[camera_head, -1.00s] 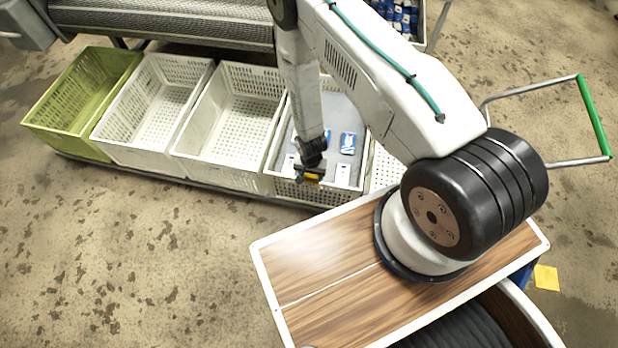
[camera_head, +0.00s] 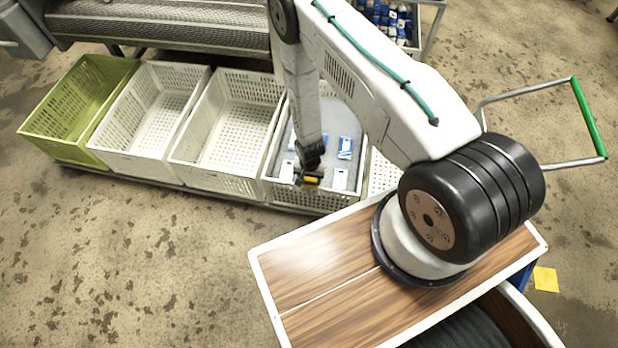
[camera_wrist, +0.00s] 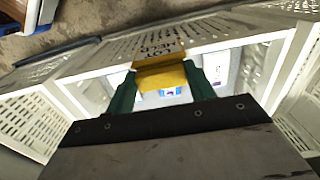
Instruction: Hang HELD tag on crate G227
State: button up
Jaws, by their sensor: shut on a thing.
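My gripper (camera_head: 312,174) is shut on a yellow tag (camera_head: 312,181) at the near wall of a white crate (camera_head: 278,190) holding several blue-and-white packs. In the wrist view, the yellow tag (camera_wrist: 160,76) sits between the green fingers of my gripper (camera_wrist: 160,70), over the slotted wall of the crate (camera_wrist: 112,58). No crate number is readable.
Two empty white crates (camera_head: 205,182) and a green crate (camera_head: 35,143) stand in a row to the left. Another white crate (camera_head: 380,175) is on the right, partly behind my arm. A conveyor (camera_head: 170,25) runs behind.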

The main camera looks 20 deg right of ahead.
jog(key=shift+f, duration=1.55)
dwell(0.5)
jog(key=o, duration=1)
jog(key=shift+o, duration=0.2)
notch_tip(320, 180, up, 8)
jog(key=shift+f, duration=0.1)
